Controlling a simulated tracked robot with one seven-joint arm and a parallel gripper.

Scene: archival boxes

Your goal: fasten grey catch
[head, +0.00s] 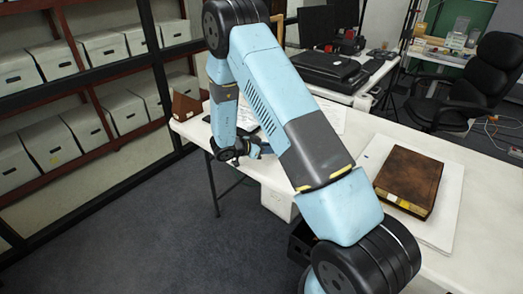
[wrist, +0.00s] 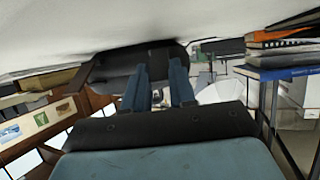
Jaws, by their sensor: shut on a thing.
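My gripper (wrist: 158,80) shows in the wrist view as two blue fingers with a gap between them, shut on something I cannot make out. A dark rounded shape (wrist: 120,68) lies behind the fingers; I cannot tell whether they touch it. In the head view my gripper (head: 258,150) is at the white table's near left edge, partly hidden behind my arm. I cannot make out the grey catch in either view; my arm covers part of the table there.
A brown leather-bound book (head: 408,181) lies on a white board on the table (head: 470,247). A brown wedge-shaped thing (head: 186,106) stands at the table's left end. Shelves of white boxes (head: 60,60) line the left. The floor (head: 150,235) in front looks clear.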

